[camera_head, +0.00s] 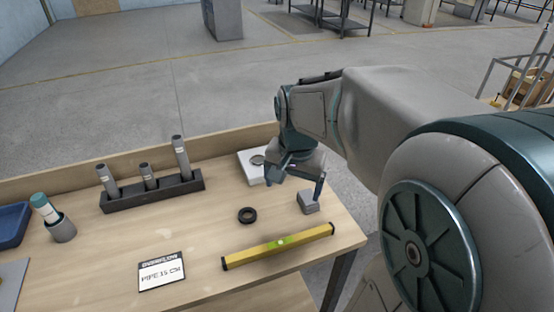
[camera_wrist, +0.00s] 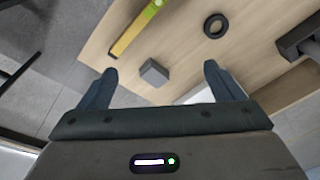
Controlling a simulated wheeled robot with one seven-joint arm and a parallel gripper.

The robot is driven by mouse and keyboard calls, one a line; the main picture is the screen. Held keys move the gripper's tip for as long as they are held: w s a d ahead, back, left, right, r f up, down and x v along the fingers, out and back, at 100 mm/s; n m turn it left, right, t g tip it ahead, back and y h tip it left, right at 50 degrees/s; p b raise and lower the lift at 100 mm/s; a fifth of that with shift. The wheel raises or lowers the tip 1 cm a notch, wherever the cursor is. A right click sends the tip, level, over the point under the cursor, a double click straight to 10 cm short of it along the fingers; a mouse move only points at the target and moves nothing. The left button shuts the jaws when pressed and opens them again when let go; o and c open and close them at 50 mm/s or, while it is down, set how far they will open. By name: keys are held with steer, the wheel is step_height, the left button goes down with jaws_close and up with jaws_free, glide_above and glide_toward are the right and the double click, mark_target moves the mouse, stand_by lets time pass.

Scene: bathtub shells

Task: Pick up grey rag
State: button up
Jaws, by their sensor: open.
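A small grey block-shaped item (camera_head: 308,202), the one that fits the grey rag best, sits on the wooden table near its right end. It also shows in the wrist view (camera_wrist: 154,72), boxy with a flat top. I cannot tell whether it is cloth. My gripper (camera_head: 295,186) is open and empty, above the table and close to this grey item. In the wrist view the item appears between the two spread fingers, beyond their tips. Nothing hides it there.
A yellow level (camera_head: 280,246) lies in front, and a black ring (camera_head: 247,215) to the left. A white pad (camera_head: 246,167) is behind. A dark holder (camera_head: 152,194) with upright cylinders, a cup (camera_head: 62,230), a label card (camera_head: 162,272) and a flat grey piece (camera_head: 12,285) are farther left.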

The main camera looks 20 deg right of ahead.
steer(key=w+d+f+m+g, duration=0.2)
steer(key=w+d+f+m, duration=0.2)
steer(key=w+d+m, duration=0.55)
glide_above(309, 196)
step_height(309, 196, down, 8)
steer(key=shift+w+r, duration=0.15)
steer(key=shift+s+a+f, duration=0.1)
steer(key=shift+f, duration=1.4)
steer(key=shift+s+f, duration=0.1)
steer(key=shift+f, duration=1.4)
steer(key=shift+c, duration=0.4)
steer(key=c, duration=1)
